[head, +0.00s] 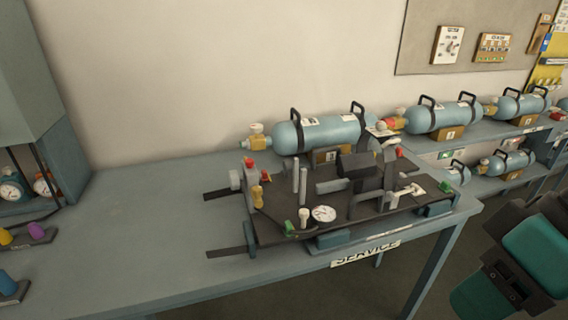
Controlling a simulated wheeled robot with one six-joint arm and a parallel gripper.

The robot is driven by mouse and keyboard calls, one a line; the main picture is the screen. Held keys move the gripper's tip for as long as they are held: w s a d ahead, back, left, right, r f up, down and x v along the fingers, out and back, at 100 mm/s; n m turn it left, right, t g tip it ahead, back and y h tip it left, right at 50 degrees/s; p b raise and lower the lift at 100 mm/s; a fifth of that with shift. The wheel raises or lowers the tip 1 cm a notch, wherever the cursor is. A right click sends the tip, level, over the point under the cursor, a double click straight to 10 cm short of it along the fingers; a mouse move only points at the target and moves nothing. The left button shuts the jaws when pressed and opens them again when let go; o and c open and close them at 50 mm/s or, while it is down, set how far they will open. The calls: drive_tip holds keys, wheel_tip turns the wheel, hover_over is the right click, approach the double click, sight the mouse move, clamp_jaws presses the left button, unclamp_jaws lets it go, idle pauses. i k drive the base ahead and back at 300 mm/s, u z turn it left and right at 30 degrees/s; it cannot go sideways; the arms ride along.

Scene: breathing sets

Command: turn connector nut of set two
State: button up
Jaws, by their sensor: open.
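A breathing set with a pale blue cylinder (322,133) and black handles lies at the back of the service bench. A brass-coloured fitting (257,139) is at the cylinder's left end. In front of it is a dark board (290,225) with a round gauge (323,214), grey posts and small red, yellow and green parts. A grey round part (236,179) stands at the board's left end. More blue-cylinder sets (443,117) lie on shelves to the right. I cannot tell which set is two or which part is its connector nut.
The bench (150,215) is clear left of the board, apart from two dark bars (228,252) jutting left. Coloured small items (37,231) lie at the far left edge.

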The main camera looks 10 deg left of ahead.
sight(234, 179)
drive_tip(key=z, duration=0.15)
drive_tip(key=i, duration=0.75)
drive_tip(key=u, duration=0.7)
drive_tip(key=i, duration=0.45)
drive_tip(key=u, duration=0.5)
